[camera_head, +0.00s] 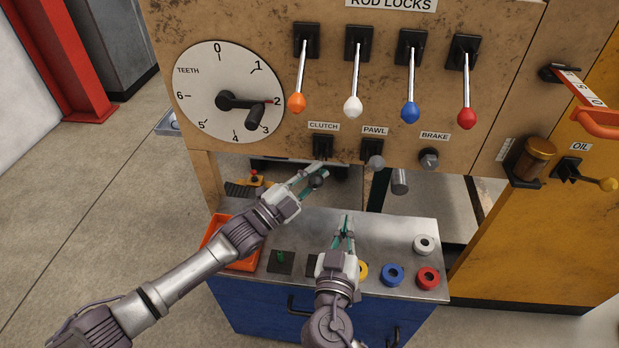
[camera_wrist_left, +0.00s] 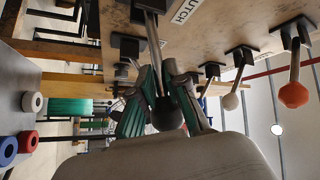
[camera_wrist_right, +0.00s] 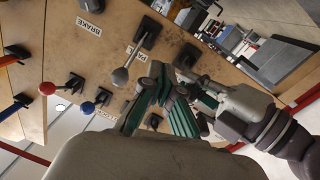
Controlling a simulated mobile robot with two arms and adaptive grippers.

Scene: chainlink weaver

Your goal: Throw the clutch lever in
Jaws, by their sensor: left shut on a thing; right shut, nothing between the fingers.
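The clutch lever has a dark mount (camera_head: 322,147) under the CLUTCH label on the wooden panel. Its black knob (camera_head: 318,181) sits between the fingers of my left gripper (camera_head: 312,178), which is shut on it. In the left wrist view the rod (camera_wrist_left: 153,40) runs from the mount down to the dark knob (camera_wrist_left: 166,115) between the green-padded fingers. My right gripper (camera_head: 344,228) is shut and empty, below the panel and over the metal bench top. In the right wrist view its fingers (camera_wrist_right: 165,95) are close together.
The pawl lever (camera_head: 376,162) and brake lever (camera_head: 429,158) stand right of the clutch. Several rod lock levers (camera_head: 353,106) hang above. A round TEETH dial (camera_head: 222,92) is at upper left. The bench (camera_head: 385,235) carries an orange tray (camera_head: 243,264) and coloured rings (camera_head: 393,274).

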